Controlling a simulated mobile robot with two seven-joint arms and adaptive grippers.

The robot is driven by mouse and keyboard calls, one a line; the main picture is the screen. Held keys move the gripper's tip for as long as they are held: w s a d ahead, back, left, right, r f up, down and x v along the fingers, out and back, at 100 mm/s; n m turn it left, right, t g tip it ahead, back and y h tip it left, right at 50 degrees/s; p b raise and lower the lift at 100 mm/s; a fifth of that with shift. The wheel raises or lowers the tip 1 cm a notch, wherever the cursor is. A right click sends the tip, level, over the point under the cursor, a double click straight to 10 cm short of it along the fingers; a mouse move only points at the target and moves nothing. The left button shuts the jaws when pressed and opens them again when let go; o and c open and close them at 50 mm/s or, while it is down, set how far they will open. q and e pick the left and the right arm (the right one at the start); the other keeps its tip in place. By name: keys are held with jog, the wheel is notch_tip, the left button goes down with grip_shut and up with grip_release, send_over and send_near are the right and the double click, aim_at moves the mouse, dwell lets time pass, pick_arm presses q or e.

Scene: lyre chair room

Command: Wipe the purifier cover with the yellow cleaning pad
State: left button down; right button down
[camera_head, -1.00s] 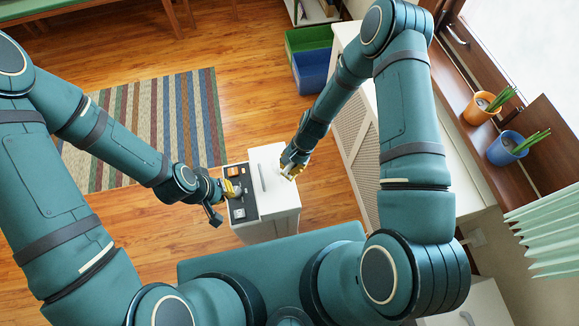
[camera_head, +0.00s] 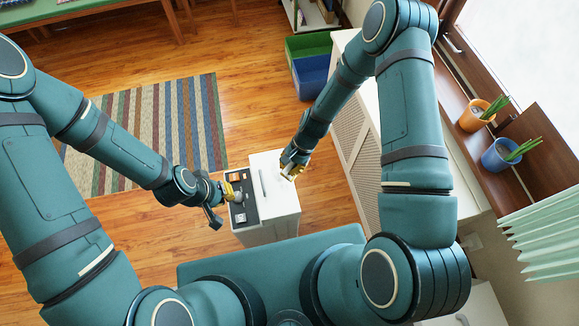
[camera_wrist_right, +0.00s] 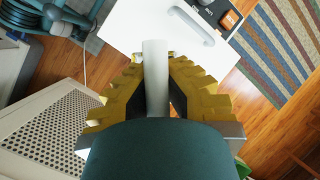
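The purifier appears to be the white box-shaped unit with a pale top cover (camera_head: 272,187) and a bar handle (camera_wrist_right: 192,25). A dark strip (camera_head: 238,203) along its left side holds an orange piece and small light pieces. My left gripper (camera_head: 233,193) is over this strip, with a greyish shape at its fingers; its opening is too small to judge. My right gripper (camera_wrist_right: 156,62) is over the cover's right edge in the head view. Its yellow fingers close around a pale upright bar (camera_wrist_right: 155,85). I cannot make out a yellow pad apart from the yellow fingers.
A beige perforated cabinet (camera_head: 352,125) stands close on the right of the unit. Green and blue bins (camera_head: 310,75) are behind. A striped rug (camera_head: 165,125) lies to the left on open wooden floor. Potted plants (camera_head: 500,153) stand on the windowsill.

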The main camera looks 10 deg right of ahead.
dwell(0.4)
jog(key=shift+w+m, duration=0.35)
jog(key=shift+m, duration=0.05)
jog(key=w+r+m+t+y+b, duration=0.1)
jog(key=w+r+m+t+y, duration=0.15)
jog(key=w+m, duration=0.5)
jog(key=shift+m+t+h, duration=0.35)
jog(key=shift+m+h, duration=0.1)
jog(key=f+b, duration=0.2)
jog(key=f, duration=0.1)
jog(key=f+b, duration=0.1)
jog(key=f, duration=0.1)
jog(key=shift+s+d+f+b, duration=0.1)
jog(key=shift+s+f+b, duration=0.05)
jog(key=shift+s+b, duration=0.2)
jog(key=shift+f+b, duration=0.65)
jog(key=shift+f, duration=1.85)
